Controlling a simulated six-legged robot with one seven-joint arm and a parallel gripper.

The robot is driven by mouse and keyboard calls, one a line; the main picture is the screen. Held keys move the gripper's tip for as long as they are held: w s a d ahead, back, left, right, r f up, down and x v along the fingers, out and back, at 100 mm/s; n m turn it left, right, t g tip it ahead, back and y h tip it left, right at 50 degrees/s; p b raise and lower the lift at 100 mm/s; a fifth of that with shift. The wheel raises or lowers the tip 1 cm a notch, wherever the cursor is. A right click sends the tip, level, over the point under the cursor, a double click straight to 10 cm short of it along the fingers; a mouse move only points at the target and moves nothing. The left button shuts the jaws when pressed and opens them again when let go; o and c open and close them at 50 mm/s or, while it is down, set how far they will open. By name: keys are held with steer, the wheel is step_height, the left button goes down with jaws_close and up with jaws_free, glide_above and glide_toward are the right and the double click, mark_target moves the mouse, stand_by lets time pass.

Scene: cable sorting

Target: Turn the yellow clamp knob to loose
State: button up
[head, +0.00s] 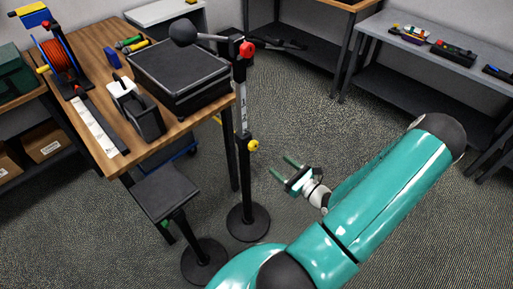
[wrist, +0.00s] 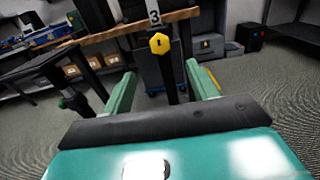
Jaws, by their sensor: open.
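The yellow clamp knob (head: 253,145) sits on the side of a black upright post (head: 243,185) with a round base. In the wrist view the knob (wrist: 160,43) is a yellow, many-sided disc with a small dark mark at its centre, below a label with the number 3. My gripper (head: 283,168) is open and empty, to the right of the knob and a little below it in the head view. In the wrist view its two green fingers (wrist: 159,85) stand wide apart, with the knob beyond them and above the line of the tips. The gripper is apart from the knob.
A wooden workbench (head: 88,48) with a black case (head: 178,68) stands left of the post. A red knob (head: 247,49) and a black ball-ended arm top the post. A small black stand (head: 166,192) is at front left. Open carpet lies right of the post.

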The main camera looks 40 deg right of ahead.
mark_target(255, 147)
steer(key=w, duration=1.3)
steer(key=shift+a, duration=0.15)
steer(key=c, duration=1)
